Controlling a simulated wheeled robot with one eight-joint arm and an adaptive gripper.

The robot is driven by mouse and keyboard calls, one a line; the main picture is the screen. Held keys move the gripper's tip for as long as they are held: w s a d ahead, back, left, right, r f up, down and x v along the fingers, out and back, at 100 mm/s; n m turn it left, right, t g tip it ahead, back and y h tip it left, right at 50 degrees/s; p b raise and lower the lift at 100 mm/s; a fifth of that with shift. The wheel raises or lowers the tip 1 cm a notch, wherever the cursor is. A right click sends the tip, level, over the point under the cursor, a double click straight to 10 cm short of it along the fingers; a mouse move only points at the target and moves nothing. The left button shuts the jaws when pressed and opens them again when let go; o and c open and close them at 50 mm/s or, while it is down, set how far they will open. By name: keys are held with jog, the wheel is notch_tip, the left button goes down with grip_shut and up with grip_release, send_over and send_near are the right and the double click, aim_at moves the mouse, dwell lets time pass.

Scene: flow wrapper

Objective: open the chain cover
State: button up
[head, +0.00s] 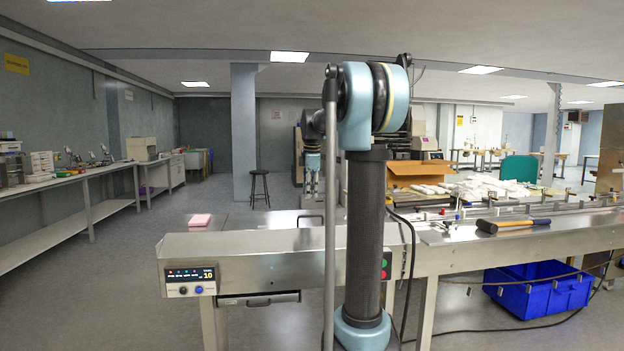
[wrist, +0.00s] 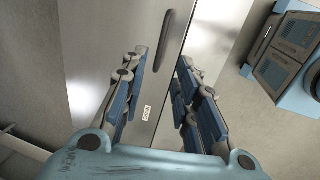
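The machine's steel top carries a flat metal cover with a dark bar handle (head: 310,217). In the wrist view the cover (wrist: 115,35) is a plain steel panel with a small white label (wrist: 146,113), and its handle (wrist: 177,38) lies ahead of the fingers. My gripper (head: 312,188) hangs pointing down above the handle in the head view, partly beside my own arm. In the wrist view my gripper (wrist: 162,68) is open, with the fingers apart and nothing between them. The cover lies flat and shut.
A pink block (head: 200,220) sits on the machine's left end, above a control panel (head: 191,281). A hammer (head: 512,225) lies on the right top. A cardboard box (head: 420,174) stands behind. A blue crate (head: 538,288) is under the machine. The air around the gripper's left is clear.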

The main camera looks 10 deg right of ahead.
notch_tip(320, 180, up, 8)
jog(key=s, duration=0.2)
jog(key=shift+m, duration=0.9)
jog(key=shift+s+f, duration=0.25)
jog(key=shift+s, duration=0.4)
jog(key=shift+s+f, duration=0.3)
jog(key=shift+s, duration=0.4)
jog(key=shift+s+f, duration=0.25)
jog(key=shift+s, duration=0.4)
